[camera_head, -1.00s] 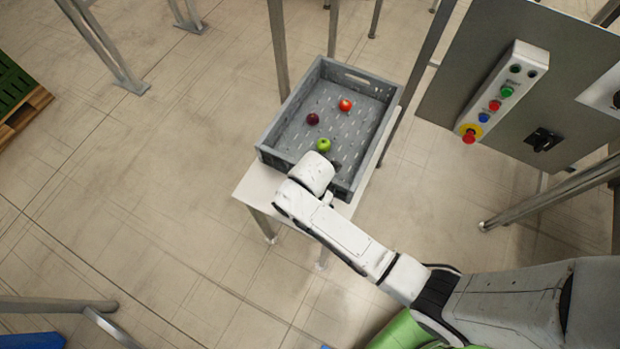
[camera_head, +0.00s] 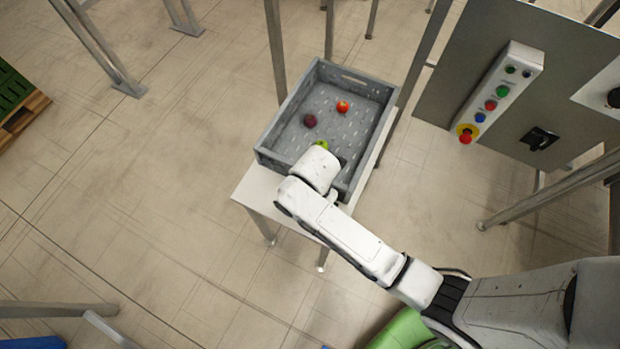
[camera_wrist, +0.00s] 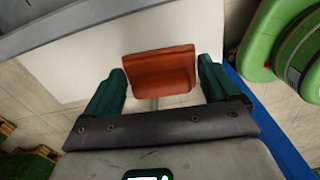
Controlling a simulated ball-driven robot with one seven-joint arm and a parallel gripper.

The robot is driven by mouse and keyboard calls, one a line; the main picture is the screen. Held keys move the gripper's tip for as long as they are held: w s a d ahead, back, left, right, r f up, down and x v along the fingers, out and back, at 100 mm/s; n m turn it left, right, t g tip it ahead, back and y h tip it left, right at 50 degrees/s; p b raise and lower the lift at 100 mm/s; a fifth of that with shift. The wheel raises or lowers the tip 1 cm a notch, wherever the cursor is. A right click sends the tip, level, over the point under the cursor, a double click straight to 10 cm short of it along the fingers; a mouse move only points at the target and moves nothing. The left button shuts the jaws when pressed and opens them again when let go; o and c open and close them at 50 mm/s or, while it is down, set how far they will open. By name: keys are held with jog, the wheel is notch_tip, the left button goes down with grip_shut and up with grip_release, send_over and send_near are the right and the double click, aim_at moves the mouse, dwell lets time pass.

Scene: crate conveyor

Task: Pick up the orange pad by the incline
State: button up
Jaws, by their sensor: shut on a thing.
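The orange pad (camera_wrist: 160,72) is a reddish-orange block in the wrist view. It sits between the two dark green fingers of my gripper (camera_wrist: 160,78), which is shut on it. A pale white surface (camera_wrist: 70,58) lies behind and below the pad; I cannot tell whether the pad touches it. In the head view my arm's white end is over the front edge of the grey crate. It hides the gripper and the pad there. No incline can be made out clearly.
The grey crate (camera_head: 268,160) stands on a white table (camera_head: 262,188). It holds a red apple (camera_head: 343,106), a dark red fruit (camera_head: 310,120) and a partly hidden green apple (camera_head: 321,145). A control panel (camera_head: 450,85) and metal legs stand right.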

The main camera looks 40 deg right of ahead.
jog(key=s+r, duration=0.2)
jog(key=r, duration=0.1)
jog(key=s+r, duration=0.1)
jog(key=shift+s+d+r, duration=0.25)
jog(key=shift+s+r, duration=0.1)
jog(key=shift+s, duration=0.05)
jog(key=s+d+r, duration=0.1)
jog(key=s+r, duration=0.2)
jog(key=s, duration=0.5)
jog(key=shift+s+r, duration=0.35)
